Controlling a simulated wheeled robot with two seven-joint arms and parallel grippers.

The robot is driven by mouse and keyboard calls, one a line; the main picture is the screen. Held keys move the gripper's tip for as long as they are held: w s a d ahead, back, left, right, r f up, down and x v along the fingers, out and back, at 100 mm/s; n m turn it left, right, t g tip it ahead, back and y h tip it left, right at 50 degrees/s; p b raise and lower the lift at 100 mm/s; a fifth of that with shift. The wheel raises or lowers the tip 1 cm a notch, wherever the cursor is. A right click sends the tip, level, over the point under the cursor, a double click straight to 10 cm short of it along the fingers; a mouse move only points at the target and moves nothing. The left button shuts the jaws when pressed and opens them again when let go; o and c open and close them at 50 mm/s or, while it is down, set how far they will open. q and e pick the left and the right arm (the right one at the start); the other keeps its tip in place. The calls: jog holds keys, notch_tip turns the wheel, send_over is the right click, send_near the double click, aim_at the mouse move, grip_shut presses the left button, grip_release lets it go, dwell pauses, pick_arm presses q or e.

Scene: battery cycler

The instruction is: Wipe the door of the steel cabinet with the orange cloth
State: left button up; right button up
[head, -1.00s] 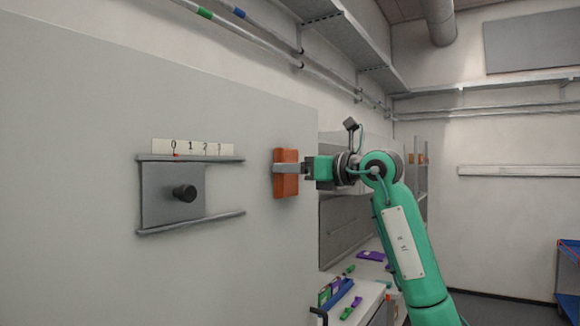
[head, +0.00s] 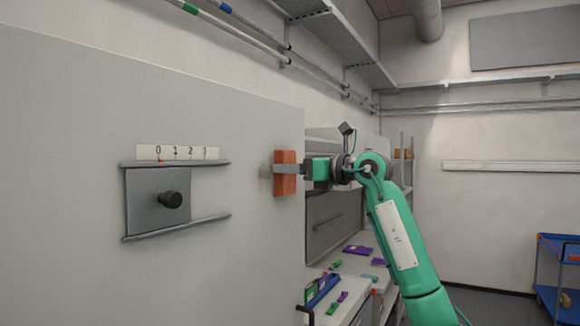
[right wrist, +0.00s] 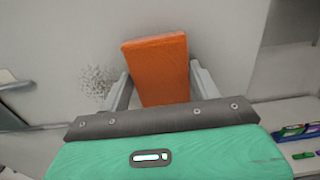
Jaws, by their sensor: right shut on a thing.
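The steel cabinet door is the large grey panel (head: 75,130) filling the left of the head view. My right gripper (head: 282,169) is shut on the orange cloth (head: 285,184), a block-like piece held near the door's right edge. In the right wrist view the cloth (right wrist: 158,68) sits between the two fingers, in front of the grey door (right wrist: 60,40). A patch of dark specks (right wrist: 97,84) shows on the door just left of the cloth. I cannot tell whether the cloth touches the door. My left gripper is not in view.
The panel carries a sliding plate with a black knob (head: 171,200) between two rails, under a 0-to-3 scale (head: 178,153). A bench (head: 345,285) with small coloured items stands right of the panel. A blue cart (head: 562,265) stands at far right.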

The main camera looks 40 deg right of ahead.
aim_at(249, 171)
jog(key=shift+s+a+b, duration=0.15)
jog(key=shift+s+a, duration=0.65)
jog(key=shift+a, duration=1.15)
jog(key=shift+s+a+b, duration=0.1)
jog(key=shift+s+a, duration=0.65)
jog(key=shift+a, duration=1.2)
jog(key=shift+s+a+b, duration=0.15)
jog(key=shift+s+a, duration=0.65)
jog(key=shift+a, duration=1.15)
jog(key=shift+s+f, duration=0.1)
jog(key=shift+s+d+f+b, duration=0.1)
jog(key=shift+s+d+b, duration=0.2)
jog(key=shift+s+b, duration=0.15)
jog(key=shift+b+v, duration=0.65)
jog(key=shift+v, duration=1.75)
jog(key=shift+s, duration=0.1)
